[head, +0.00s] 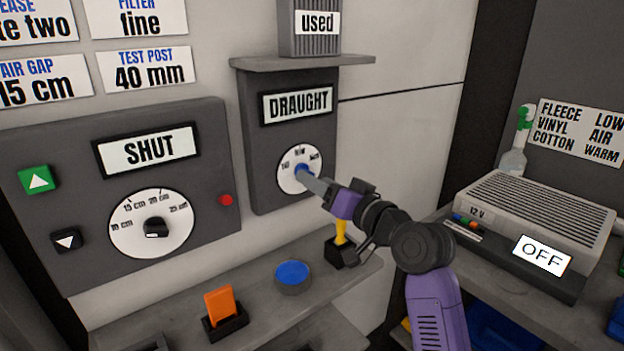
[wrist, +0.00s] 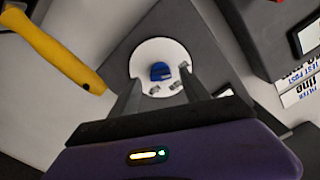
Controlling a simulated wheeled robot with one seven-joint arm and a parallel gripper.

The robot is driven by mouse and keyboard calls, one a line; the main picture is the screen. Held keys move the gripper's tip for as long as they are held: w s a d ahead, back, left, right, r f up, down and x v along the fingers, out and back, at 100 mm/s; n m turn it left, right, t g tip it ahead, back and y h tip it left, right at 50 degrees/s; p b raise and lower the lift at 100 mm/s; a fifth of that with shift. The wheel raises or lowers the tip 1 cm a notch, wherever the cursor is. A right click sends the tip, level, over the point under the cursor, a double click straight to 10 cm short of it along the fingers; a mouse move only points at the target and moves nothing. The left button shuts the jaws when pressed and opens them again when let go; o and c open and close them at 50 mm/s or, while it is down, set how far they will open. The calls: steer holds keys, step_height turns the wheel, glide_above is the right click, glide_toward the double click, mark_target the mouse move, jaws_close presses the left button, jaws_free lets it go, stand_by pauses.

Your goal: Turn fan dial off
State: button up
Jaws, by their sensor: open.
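The fan dial is most likely the white round dial (head: 289,181) on the dark grey panel marked DRAUGHT. It has a blue knob (wrist: 161,71) at its centre and small labels around it, one seeming to read "low". My gripper (head: 310,180) is right in front of the dial, coming from the lower right, and hides part of it. In the wrist view my gripper (wrist: 157,86) is open, with one finger on each side of the blue knob. I cannot tell whether the fingers touch it.
Left is a panel with a larger dial (head: 122,238) and a SHUT sign (head: 149,149). Below, a shelf holds an orange piece (head: 220,304), a blue disc (head: 293,273) and a yellow handle (head: 341,231) close under my arm. Right is a grey unit marked OFF (head: 542,256).

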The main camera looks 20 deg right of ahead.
steer(key=v, duration=0.5)
steer(key=shift+w, duration=0.1)
steer(key=shift+r, duration=0.1)
step_height(320, 180, up, 4)
steer(key=d+t+h, duration=0.2)
steer(key=d, duration=0.1)
steer(key=s+d+f+m+t+h, duration=0.15)
steer(key=s+f+h, duration=0.35)
steer(key=s+f, duration=0.75)
steer(key=s+a+f+n+g+p, duration=0.1)
steer(key=s+a+f+g, duration=0.1)
steer(key=s, duration=0.9)
steer(key=s+a+f+n+g+y+p, duration=0.1)
steer(key=s+f, duration=0.3)
steer(key=s, duration=0.8)
steer(key=s+a+f+n+g+p, duration=0.1)
steer(key=s+a+f+g, duration=0.2)
steer(key=s, duration=0.9)
steer(key=shift+a+f+n+p, duration=0.3)
steer(key=shift+a+f+n, duration=0.05)
steer(key=shift+a+f, duration=0.1)
